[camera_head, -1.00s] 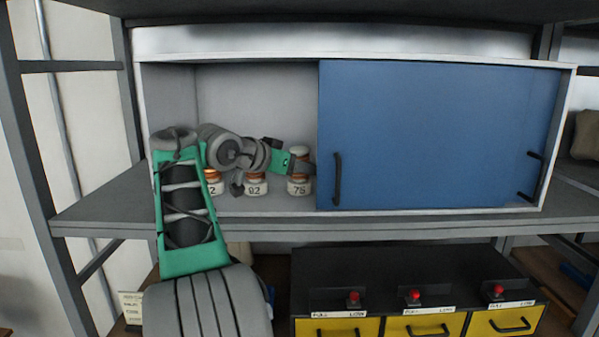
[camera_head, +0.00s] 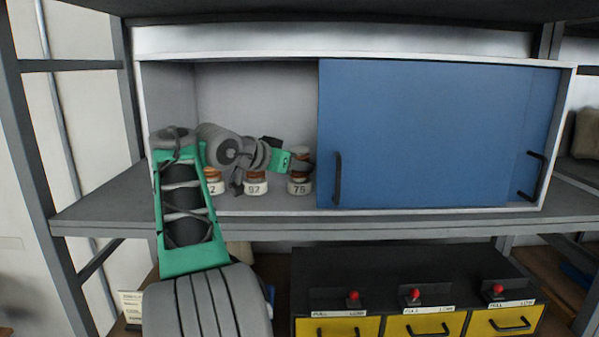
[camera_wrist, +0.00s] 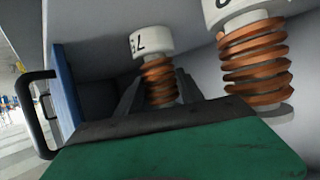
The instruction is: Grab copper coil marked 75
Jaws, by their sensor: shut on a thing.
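The copper coil marked 75 (camera_head: 299,188) stands upright on the cabinet floor, at the right of the open bay. It has a white numbered base and copper windings. My gripper (camera_head: 302,166) reaches in from the left and is shut on this coil around its windings, above the label. In the wrist view the coil (camera_wrist: 158,78) appears inverted between my two dark fingers, its number partly readable. My gripper hides part of the windings in the head view.
A coil marked 92 (camera_head: 256,187) stands just left of it, under my wrist. Another coil, its label ending in 2 (camera_head: 214,186), is farther left. The blue sliding door (camera_head: 430,130) with its black handle (camera_head: 337,178) is close on the right.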

